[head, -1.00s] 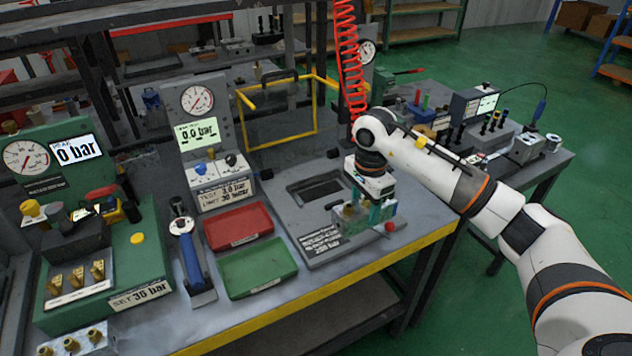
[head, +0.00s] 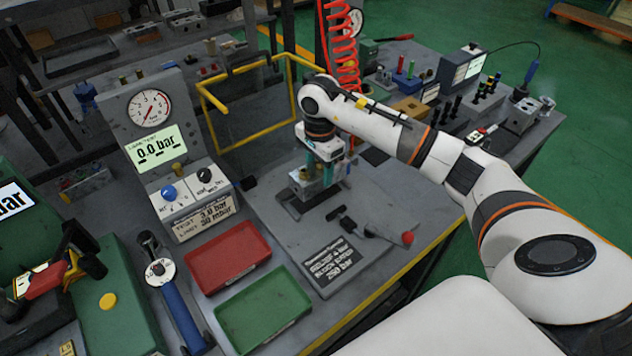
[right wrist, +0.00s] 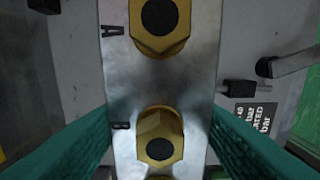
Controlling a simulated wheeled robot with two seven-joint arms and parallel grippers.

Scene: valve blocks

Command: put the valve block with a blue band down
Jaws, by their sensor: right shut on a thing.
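My right gripper (head: 325,180) has teal fingers and is shut on a grey metal valve block (head: 304,186) with brass fittings. I cannot tell whether the block touches the fixture. In the right wrist view the block (right wrist: 158,82) lies between the two teal fingers, its brass hex ports facing the camera. No blue band shows on the visible faces. My left gripper is not in view.
A red tray (head: 228,257) and a green tray (head: 264,308) lie left of the fixture. A leak tester (head: 155,140) reading 0.0 bar stands behind them. A toggle lever with a red knob (head: 407,238) is at the fixture's front. A yellow frame (head: 212,100) stands behind.

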